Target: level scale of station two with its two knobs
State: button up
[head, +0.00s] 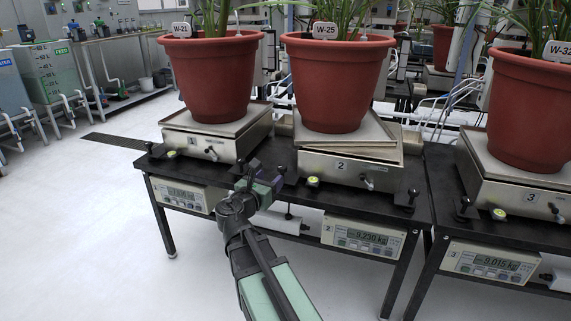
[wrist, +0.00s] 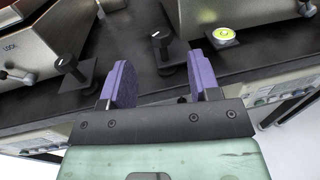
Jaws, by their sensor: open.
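Scale two (head: 325,165), a steel box marked 2, stands on the black bench under a red pot (head: 335,85) labelled W-25. Its round yellow-green bubble level (head: 313,182) also shows in the wrist view (wrist: 223,36); the bubble's exact place is too small to tell. Its left black knob (wrist: 160,40) stands beside the level, and its right knob (head: 412,196) is at the bench's right front. My gripper (wrist: 163,72), with purple fingers, is open and empty at the bench's front edge. The left knob lies beyond the fingertips, between them in the picture, apparently untouched.
Scale one (head: 205,143) stands left, its right knob (wrist: 70,64) left of my fingers. Scale three (head: 515,195) stands right. A lock lever (head: 368,182) sticks out of scale two's front. A display (head: 362,236) reading about 9.230 kg hangs below. Open floor lies in front.

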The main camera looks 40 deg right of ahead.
aim_at(282, 169)
jog(key=x, duration=1)
jog(key=shift+d, duration=0.1)
jog(key=c, duration=0.9)
